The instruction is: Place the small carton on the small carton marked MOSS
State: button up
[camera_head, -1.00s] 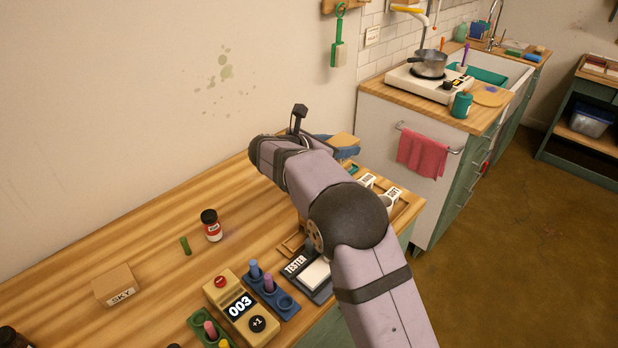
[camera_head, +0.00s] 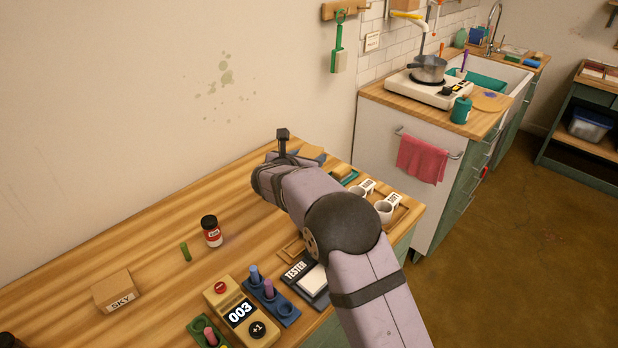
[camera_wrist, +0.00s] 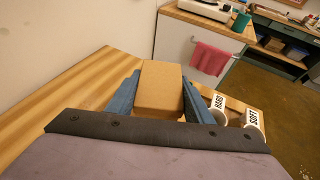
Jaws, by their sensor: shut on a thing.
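My gripper's blue fingers (camera_wrist: 152,96) are shut on a plain tan small carton (camera_wrist: 161,86) in the wrist view. In the head view the held carton (camera_head: 313,152) shows only partly beyond my wrist, near the far end of the table. Its height above the table is hard to tell. Another small carton, marked SKY (camera_head: 118,292), sits on the table at the lower left in the head view, well apart from my gripper. No label reading MOSS is visible in either view; my arm and the held carton hide part of the table.
A red-labelled jar (camera_head: 211,231) and a green stick (camera_head: 185,252) stand mid-table. A yellow counter reading 003 (camera_head: 241,311), a blue peg holder (camera_head: 286,314) and a TESTER pad (camera_head: 299,271) line the front. HARD and SOFT cups (camera_head: 384,208) stand at the right. The left table is mostly clear.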

jog(key=shift+f+p, duration=0.35)
jog(key=shift+f, duration=2.85)
jog(key=shift+f, duration=0.15)
jog(key=o, duration=1.1)
jog(key=shift+r, duration=0.2)
jog(key=shift+s+a, duration=0.15)
jog(key=shift+s, duration=0.05)
jog(key=b+v, duration=0.2)
jog(key=v, duration=0.9)
jog(key=shift+s+r+b, duration=0.1)
jog(key=shift+s+b, duration=0.15)
jog(key=shift+b, duration=0.1)
